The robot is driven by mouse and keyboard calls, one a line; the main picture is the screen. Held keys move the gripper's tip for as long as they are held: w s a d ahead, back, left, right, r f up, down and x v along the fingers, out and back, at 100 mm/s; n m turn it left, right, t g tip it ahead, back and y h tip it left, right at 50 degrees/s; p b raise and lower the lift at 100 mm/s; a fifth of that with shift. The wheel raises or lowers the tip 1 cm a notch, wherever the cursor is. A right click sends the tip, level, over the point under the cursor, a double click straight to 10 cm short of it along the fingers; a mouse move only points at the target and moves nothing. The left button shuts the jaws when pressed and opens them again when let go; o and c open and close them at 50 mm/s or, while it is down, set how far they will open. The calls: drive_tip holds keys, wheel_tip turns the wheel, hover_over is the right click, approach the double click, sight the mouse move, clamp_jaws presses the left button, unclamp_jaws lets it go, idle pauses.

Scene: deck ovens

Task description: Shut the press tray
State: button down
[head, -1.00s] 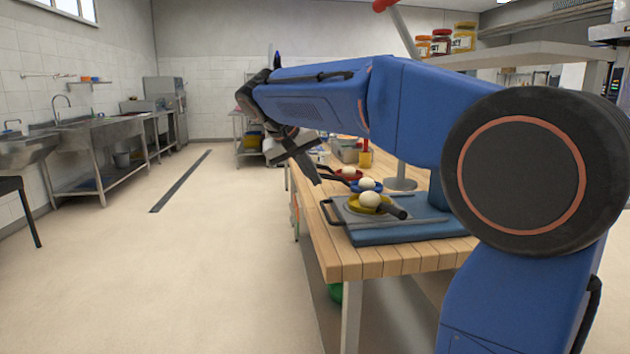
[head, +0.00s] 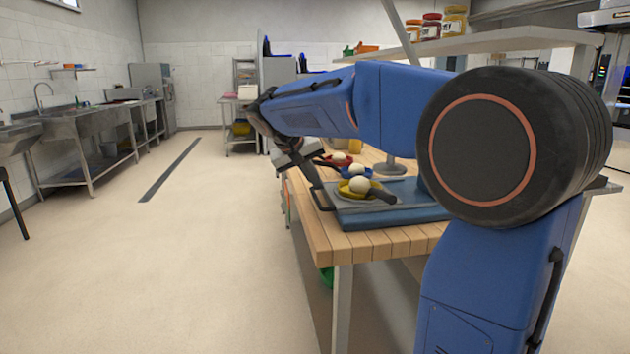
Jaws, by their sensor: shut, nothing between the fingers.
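The press tray (head: 348,204) is a flat grey plate with a dark handle (head: 321,201) at its left end. It sticks out to the left on a blue press base (head: 400,217) on the wooden table. A yellow dish (head: 347,189) with a white ball (head: 358,184) is on or over the tray. My gripper (head: 318,183) is shut and empty, pointing down just above and behind the tray's handle. I cannot tell whether it touches the handle. My forearm hides part of the press.
A blue dish (head: 372,172) and a red dish (head: 326,162) with white balls lie behind the tray. A shelf with jars (head: 431,27) hangs above the table (head: 335,243). The floor to the left is free, with sinks (head: 80,125) along the wall.

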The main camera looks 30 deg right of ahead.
drive_tip(key=d, duration=0.3)
drive_tip(key=s+d, duration=0.1)
drive_tip(key=d, duration=0.1)
drive_tip(key=s+d, duration=0.1)
drive_tip(key=d, duration=0.2)
drive_tip(key=shift+s+d, duration=0.2)
drive_tip(key=shift+d, duration=0.15)
